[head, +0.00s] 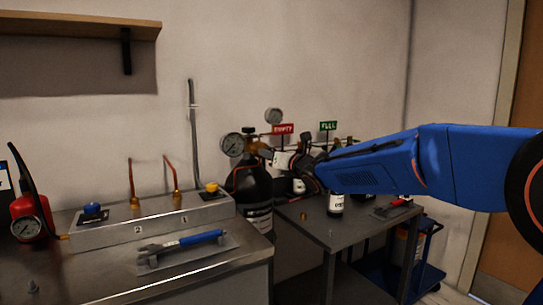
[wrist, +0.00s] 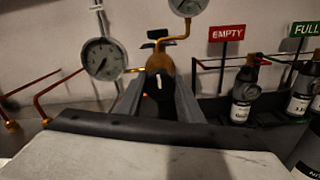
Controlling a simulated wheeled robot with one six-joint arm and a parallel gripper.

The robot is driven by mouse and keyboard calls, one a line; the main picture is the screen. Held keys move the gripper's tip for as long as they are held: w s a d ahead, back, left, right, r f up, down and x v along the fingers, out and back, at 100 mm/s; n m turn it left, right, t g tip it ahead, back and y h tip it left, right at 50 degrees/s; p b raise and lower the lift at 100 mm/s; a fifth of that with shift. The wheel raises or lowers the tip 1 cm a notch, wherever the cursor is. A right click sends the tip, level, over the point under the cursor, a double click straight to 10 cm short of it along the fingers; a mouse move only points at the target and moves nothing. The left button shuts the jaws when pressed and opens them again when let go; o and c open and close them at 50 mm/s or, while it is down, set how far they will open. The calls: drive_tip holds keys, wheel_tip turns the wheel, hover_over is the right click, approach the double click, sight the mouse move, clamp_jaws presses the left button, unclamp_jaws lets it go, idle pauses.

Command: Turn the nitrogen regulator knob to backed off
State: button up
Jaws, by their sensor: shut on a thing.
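The nitrogen regulator knob (wrist: 158,86) is black with a white pointer mark, in the middle of the wrist view. My gripper (wrist: 158,98) is shut on it, with one finger on each side. The brass regulator body (wrist: 160,60) is just behind the knob. One round gauge (wrist: 102,59) is on the left of the regulator and another (wrist: 187,4) is above it, cut by the frame edge. In the head view, my gripper (head: 290,160) reaches the regulator from the right and hides the knob. The black cylinder (head: 254,182) stands below the regulator.
A red EMPTY sign (wrist: 227,33) and a green FULL sign (wrist: 305,29) stand over several small bottles on the right. A steel bench (head: 110,265) with a blue-handled wrench (head: 200,238) is at left. A dark table (head: 330,228) stands under my arm.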

drive_tip(key=shift+f, duration=0.15)
drive_tip(key=o, duration=1.1)
drive_tip(key=shift+c, duration=0.2)
drive_tip(key=v, duration=1.7)
drive_tip(key=shift+s, duration=0.2)
drive_tip(key=shift+d, duration=0.2)
